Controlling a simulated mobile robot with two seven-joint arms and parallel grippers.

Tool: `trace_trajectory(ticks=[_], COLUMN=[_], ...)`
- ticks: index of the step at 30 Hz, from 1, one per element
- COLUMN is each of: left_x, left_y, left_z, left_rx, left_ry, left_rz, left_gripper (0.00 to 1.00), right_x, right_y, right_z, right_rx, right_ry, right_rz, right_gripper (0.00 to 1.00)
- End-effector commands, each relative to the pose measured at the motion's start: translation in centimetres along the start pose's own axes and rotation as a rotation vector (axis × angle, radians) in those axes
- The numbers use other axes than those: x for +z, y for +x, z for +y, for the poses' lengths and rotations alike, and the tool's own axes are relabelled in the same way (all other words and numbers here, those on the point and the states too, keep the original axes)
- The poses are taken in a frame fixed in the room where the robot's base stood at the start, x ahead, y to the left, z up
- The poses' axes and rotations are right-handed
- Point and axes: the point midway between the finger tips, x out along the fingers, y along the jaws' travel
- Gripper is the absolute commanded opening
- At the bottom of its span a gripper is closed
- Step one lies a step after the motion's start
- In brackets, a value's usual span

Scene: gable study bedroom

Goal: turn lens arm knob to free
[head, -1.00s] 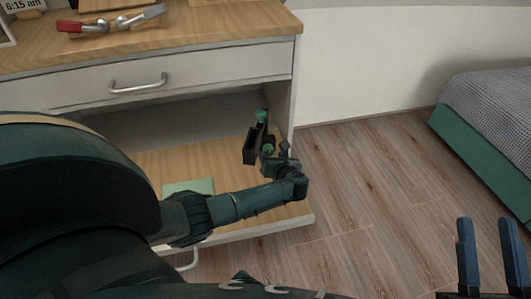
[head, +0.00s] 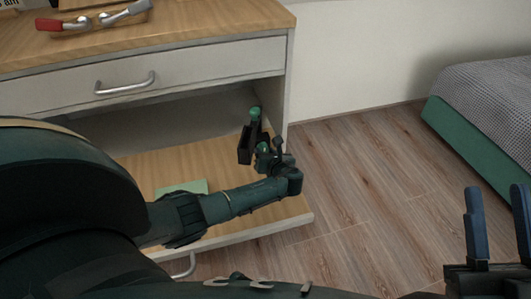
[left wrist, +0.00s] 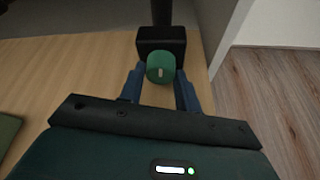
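A green round knob (left wrist: 161,68) with a short pale mark, upright in the left wrist view, sits on the front of a black block (left wrist: 162,42) with a dark post behind. In the head view the black lens stand (head: 246,145) stands in the open drawer, with a green piece (head: 255,113) on top and the green knob (head: 263,148) low beside my gripper. My left gripper (left wrist: 160,80) has its blue fingers on either side of the knob, with small gaps showing; it also shows in the head view (head: 268,156). My right gripper (head: 497,225) is open and empty above the floor.
The pulled-out wooden drawer (head: 220,170) holds a green pad (head: 182,187). A closed drawer with a metal handle (head: 125,84) is above it. A red-handled tool (head: 50,25) lies on the desk top. A bed (head: 490,125) stands at right; the floor between is clear.

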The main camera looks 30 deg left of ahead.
Motion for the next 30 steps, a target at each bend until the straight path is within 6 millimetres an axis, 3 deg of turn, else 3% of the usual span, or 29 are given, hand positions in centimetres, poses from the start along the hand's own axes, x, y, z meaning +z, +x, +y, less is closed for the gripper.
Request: trace_trajectory(ticks=[9,24,25,30], left_x=[0.0,0.0,0.0,0.0], left_y=[0.0,0.0,0.0,0.0], left_z=[0.0,0.1,0.1,0.1], left_rx=[0.000,-0.033,-0.033,-0.033], left_ry=[0.000,-0.081,-0.081,-0.081], left_rz=[0.000,-0.003,-0.003,-0.003], left_gripper=[0.09,0.09,0.33,0.47], right_x=[0.2,1.5,1.5,1.5], right_y=[-0.1,-0.8,-0.8,-0.8], right_z=[-0.1,-0.6,-0.6,-0.6], right_rx=[0.000,0.008,0.008,0.008], right_ry=[0.003,0.062,0.062,0.061], right_rz=[-0.008,-0.104,-0.104,-0.103], right_gripper=[0.33,0.33,0.33,0.33])
